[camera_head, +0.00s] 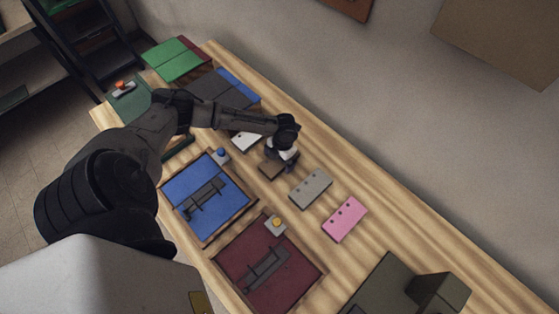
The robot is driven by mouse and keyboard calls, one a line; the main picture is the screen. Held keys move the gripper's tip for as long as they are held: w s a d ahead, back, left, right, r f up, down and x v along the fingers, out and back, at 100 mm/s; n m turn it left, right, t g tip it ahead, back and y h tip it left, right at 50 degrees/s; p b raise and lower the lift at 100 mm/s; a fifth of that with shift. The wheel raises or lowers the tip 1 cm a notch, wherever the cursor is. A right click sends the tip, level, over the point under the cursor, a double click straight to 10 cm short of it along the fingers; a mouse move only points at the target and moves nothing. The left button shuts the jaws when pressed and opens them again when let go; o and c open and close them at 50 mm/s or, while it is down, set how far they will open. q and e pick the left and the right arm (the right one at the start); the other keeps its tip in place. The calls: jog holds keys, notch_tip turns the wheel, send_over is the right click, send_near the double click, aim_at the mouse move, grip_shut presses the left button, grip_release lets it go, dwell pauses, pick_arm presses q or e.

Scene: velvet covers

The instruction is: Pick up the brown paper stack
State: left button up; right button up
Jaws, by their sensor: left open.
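The brown paper stack (271,169) lies on the wooden table, between a white stack and a grey stack. My left gripper (289,166) is over its right end, with the fingers pointing down beside or around it. The gripper is open; the picture is too small to tell whether it touches the stack. Part of the brown stack is hidden by the gripper. My right gripper is not in view.
A white stack (246,141), a grey stack (311,188) and a pink stack (344,219) lie in the same row. A blue tray (238,208) and a dark red tray (304,283) lie in front. Green and blue covers lie at the back left. A dark olive box (440,292) stands at the lower right.

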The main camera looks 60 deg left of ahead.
pick_arm(q)
jog(key=c, duration=1)
